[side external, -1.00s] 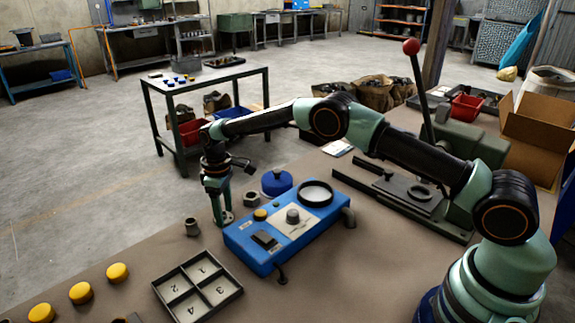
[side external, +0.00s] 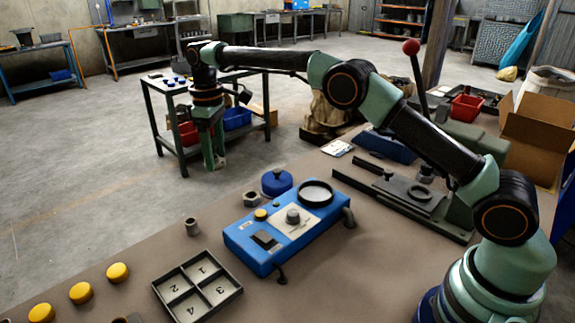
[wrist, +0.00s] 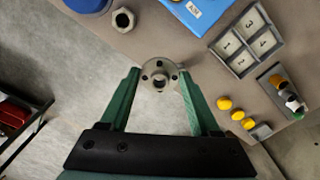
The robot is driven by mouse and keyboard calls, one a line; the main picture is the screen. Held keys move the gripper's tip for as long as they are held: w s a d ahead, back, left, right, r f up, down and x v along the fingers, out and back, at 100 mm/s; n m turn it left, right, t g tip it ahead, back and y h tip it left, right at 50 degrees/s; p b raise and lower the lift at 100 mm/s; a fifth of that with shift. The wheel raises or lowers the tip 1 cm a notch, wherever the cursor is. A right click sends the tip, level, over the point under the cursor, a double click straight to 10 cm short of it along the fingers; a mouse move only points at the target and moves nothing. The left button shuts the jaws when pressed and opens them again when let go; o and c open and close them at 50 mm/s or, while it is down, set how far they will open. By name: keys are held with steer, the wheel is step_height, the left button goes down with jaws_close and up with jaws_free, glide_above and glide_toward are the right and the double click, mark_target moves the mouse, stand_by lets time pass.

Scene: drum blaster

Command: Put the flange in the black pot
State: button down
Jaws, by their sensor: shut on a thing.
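My gripper (side external: 213,165) hangs high beyond the far-left side of the bench, pointing down. It is shut on the grey flange, a round metal disc with a centre hole and small bolt holes. The flange (wrist: 159,66) sits between the two green fingertips in the wrist view (wrist: 160,78). A black-rimmed round vessel with a pale inside (side external: 315,192) stands on the blue machine's top at the back right. I cannot tell for sure that it is the black pot. My gripper is well to its left and apart from it.
The blue machine (side external: 265,257) has knobs on top. Beside it are a blue lidded pot (side external: 277,184), a hex nut (side external: 251,199) and a small grey cylinder (side external: 192,227). A numbered tray (side external: 237,291) and yellow caps (side external: 80,293) lie in front. A red-knobbed lever (side external: 411,47) rises at right.

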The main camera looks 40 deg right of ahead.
mark_target(218, 157)
step_height(218, 157, up, 3)
steer(key=shift+f, duration=0.15)
steer(key=shift+s+d+r, duration=0.1)
steer(key=shift+d+r, duration=0.1)
steer(key=shift+r, duration=0.25)
steer(key=s+d+r+m, duration=0.1)
steer(key=s+d+m, duration=0.3)
steer(key=s, duration=0.6)
steer(key=s+d+r+m, duration=0.1)
steer(key=s+d+m, duration=0.2)
steer(key=s+d, duration=0.5)
steer(key=s+a+f+n, duration=0.1)
steer(key=s+a+n, duration=0.3)
steer(key=a, duration=1)
steer(key=s+a+f+n, duration=0.1)
steer(key=s+a+n, duration=0.3)
steer(key=a, duration=1.1)
step_height(218, 157, down, 16)
steer(key=shift+r, duration=0.2)
steer(key=shift+f, duration=2.35)
